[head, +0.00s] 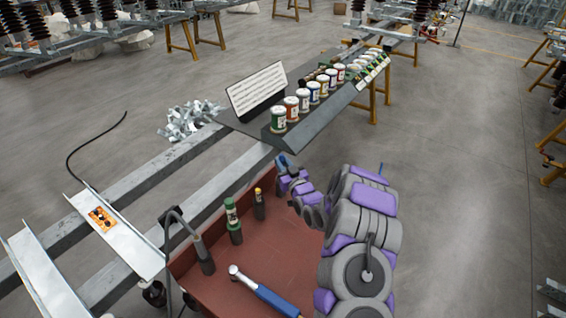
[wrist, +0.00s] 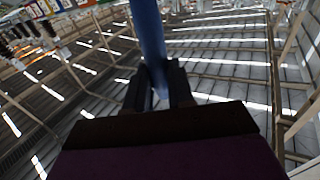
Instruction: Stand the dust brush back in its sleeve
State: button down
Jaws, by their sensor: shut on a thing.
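My gripper (wrist: 160,82) is shut on a blue rod-like handle (wrist: 148,35), which I take for the dust brush; it runs up out of the wrist view. In the head view a small blue piece (head: 282,160) shows at the end of my folded arm, above the far edge of the red tray (head: 285,245); bristles cannot be made out. Dark upright sleeves stand along the tray's left side: one holds a green-topped tool (head: 232,213), one a yellow-topped tool (head: 258,196), one a hooked tool (head: 205,262). No empty sleeve can be made out.
A ratchet-headed tool with a blue handle (head: 272,297) lies in the tray. Behind stands a dark shelf (head: 330,110) with a row of coloured cans and a white sign board (head: 257,91). Grey beams (head: 190,180) run at left. Open floor (head: 470,190) lies right.

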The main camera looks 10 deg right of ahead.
jog(key=shift+f, duration=1)
jog(key=c, duration=0.9)
grip_release()
jog(key=p+v, duration=0.3)
jog(key=v, duration=1.4)
jog(key=shift+s+d+f, duration=0.1)
jog(key=shift+s+d, duration=0.05)
